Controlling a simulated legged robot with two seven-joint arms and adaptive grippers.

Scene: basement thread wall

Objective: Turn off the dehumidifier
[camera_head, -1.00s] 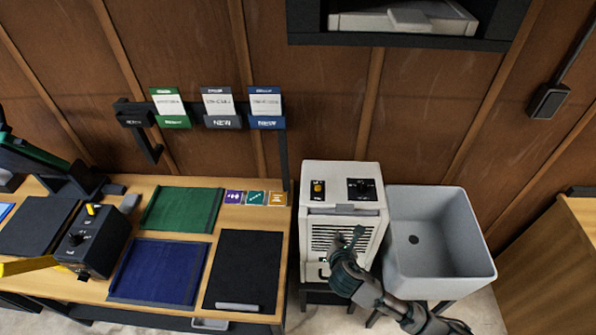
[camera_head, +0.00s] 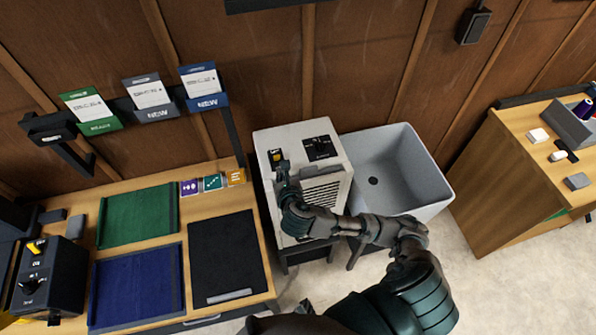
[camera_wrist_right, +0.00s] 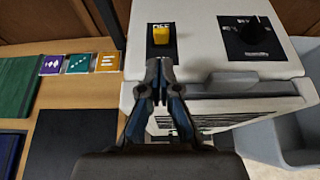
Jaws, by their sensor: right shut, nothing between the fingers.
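The dehumidifier (camera_head: 331,162) is a white box with a vent grille on its front, standing between the workbench and the sink. On its top are a yellow rocker switch (camera_head: 276,155) on a black plate and a black dial (camera_head: 319,147). In the right wrist view the yellow switch (camera_wrist_right: 161,34) sits just beyond my fingertips, with lettering partly readable as "OFF" above it. My right gripper (camera_head: 282,172) is shut and empty, at the front top edge of the dehumidifier, pointing at the switch. I cannot tell whether it touches the switch. My left gripper is not in view.
A grey sink (camera_head: 412,165) stands right of the dehumidifier. The workbench (camera_head: 222,192) at left carries green, blue and black mats and a black box (camera_head: 48,280) with its own yellow switch. Another wooden bench (camera_head: 490,165) is at far right. Card holders hang on the wall.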

